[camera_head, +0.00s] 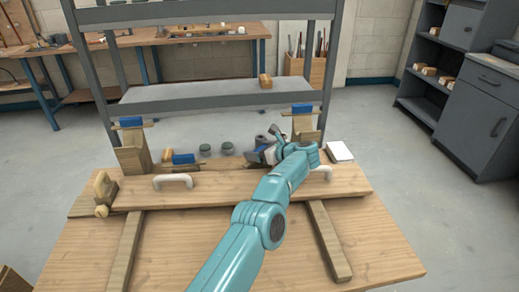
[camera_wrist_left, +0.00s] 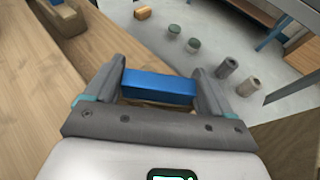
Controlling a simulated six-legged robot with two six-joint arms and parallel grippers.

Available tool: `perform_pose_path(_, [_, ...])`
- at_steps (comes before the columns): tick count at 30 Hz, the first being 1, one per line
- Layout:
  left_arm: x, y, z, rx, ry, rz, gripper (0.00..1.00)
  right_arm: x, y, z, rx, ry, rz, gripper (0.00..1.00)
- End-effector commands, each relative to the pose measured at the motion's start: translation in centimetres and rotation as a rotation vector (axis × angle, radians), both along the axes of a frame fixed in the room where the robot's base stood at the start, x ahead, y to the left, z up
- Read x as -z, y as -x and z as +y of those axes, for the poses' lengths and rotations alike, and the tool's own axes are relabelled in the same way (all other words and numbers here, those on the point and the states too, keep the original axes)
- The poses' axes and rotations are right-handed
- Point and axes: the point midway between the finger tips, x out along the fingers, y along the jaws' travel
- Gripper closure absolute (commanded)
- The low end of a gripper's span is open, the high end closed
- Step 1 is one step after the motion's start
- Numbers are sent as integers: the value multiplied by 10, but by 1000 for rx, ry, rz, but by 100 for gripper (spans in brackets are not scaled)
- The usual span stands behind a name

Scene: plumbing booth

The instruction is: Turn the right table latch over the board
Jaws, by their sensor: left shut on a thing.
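The wooden board (camera_head: 230,188) lies across the table (camera_head: 210,245) and has two white handles (camera_head: 173,181). My left gripper (camera_head: 262,153) is at the board's far edge, right of its middle. In the left wrist view my gripper's fingers (camera_wrist_left: 158,86) are shut on a blue block (camera_wrist_left: 160,90), one on each side. This block appears to be the grip of the right table latch; its wooden part is mostly hidden. Another blue-topped latch (camera_head: 183,158) stands at the far edge farther left. My right gripper is not in view.
Two wooden posts with blue clamps (camera_head: 131,122) stand by the grey rack (camera_head: 210,100). Green-topped cylinders (camera_wrist_left: 193,45) and grey cylinders (camera_wrist_left: 227,67) stand beyond the table edge. A wooden block with a round knob (camera_head: 104,190) is at the board's left end. A white block (camera_head: 340,151) lies at the right.

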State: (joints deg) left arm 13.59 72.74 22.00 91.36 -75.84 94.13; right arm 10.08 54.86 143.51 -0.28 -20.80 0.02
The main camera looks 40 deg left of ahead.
Motion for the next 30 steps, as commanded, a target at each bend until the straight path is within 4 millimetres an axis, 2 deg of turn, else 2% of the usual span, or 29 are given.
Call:
perform_pose_path(8, [0,1,1,-2,-1,1,71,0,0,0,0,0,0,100])
perform_pose_path(9, [0,1,1,-2,-1,1,7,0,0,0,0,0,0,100])
perform_pose_path(10, [0,1,1,-1,-1,0,0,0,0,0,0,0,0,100])
perform_pose_path(17, [0,0,0,0,-1,0,0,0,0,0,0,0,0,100])
perform_pose_path(22, [-4,-1,-12,3,0,0,0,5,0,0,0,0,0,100])
perform_pose_path(25, [-10,0,-26,4,-1,0,0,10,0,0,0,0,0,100])
perform_pose_path(30, [-29,0,-71,5,0,-2,0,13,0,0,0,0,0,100])
